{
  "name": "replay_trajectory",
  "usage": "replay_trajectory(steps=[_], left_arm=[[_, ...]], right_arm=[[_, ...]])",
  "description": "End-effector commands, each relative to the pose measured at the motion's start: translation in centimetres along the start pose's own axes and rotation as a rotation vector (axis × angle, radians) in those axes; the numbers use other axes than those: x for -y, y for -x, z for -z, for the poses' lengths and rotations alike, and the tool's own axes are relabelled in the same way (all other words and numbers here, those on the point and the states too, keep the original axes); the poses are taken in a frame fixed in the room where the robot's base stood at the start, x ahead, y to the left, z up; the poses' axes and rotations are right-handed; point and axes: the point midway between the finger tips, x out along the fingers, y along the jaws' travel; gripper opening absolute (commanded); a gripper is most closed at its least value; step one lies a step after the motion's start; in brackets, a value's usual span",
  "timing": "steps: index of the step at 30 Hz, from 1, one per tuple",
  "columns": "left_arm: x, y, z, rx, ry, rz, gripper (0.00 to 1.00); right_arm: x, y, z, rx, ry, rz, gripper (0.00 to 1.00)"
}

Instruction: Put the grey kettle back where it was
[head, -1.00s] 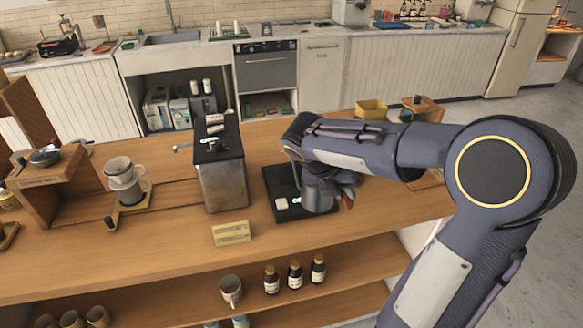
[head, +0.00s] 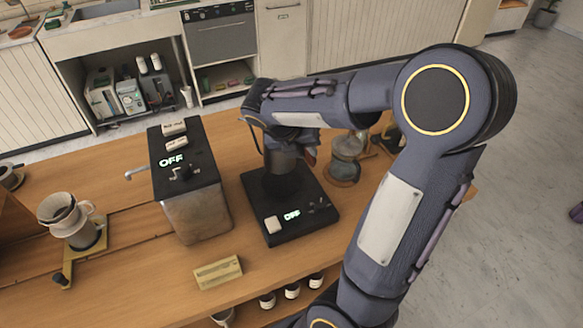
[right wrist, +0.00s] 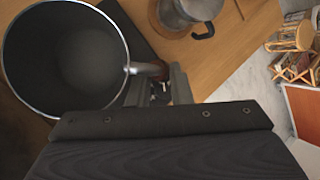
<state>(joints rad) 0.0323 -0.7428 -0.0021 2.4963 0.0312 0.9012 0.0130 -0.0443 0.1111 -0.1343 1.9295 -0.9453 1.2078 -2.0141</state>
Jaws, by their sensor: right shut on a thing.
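The grey kettle (head: 283,160) is at the far part of the black hot plate (head: 300,205), with a dark shadow below it; it looks raised, but I cannot tell the gap. In the right wrist view the kettle (right wrist: 90,60) is open-topped and looks empty inside. My right gripper (right wrist: 155,88) is shut on the kettle's handle at its side. In the head view this gripper (head: 308,152) is partly hidden by my arm. The kettle's base is hard to make out. My left gripper is not in view.
A metal boiler box (head: 195,210) stands left of the plate. A glass-like vessel (head: 346,155) on a wooden base stands close right. A yellowish block (head: 218,272) lies at the front. A dripper stand (head: 75,225) is at the left. Wood between block and plate is clear.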

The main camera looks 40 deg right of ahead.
Motion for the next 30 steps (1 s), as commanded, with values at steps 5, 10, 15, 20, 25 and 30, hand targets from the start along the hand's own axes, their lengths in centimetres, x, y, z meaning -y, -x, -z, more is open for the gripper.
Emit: replay_trajectory(steps=[5,10,15,20,25,30], left_arm=[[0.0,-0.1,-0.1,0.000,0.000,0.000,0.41],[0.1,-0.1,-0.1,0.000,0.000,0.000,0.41],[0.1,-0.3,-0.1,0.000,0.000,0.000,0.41],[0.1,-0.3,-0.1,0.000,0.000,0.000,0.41],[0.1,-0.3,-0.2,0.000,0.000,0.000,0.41],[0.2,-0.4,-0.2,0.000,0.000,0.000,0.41]], right_arm=[[-0.9,-2.4,1.0,0.000,0.000,0.003,0.00],[-1.4,-3.4,1.4,0.000,-0.002,0.001,0.00],[-2.2,-5.5,2.3,-0.001,-0.001,0.003,0.00],[-2.4,-6.1,2.5,0.001,-0.003,0.000,0.00],[-2.5,-6.1,2.5,0.001,-0.003,-0.001,0.00],[-2.5,-6.3,2.7,0.000,-0.002,0.000,0.26]])
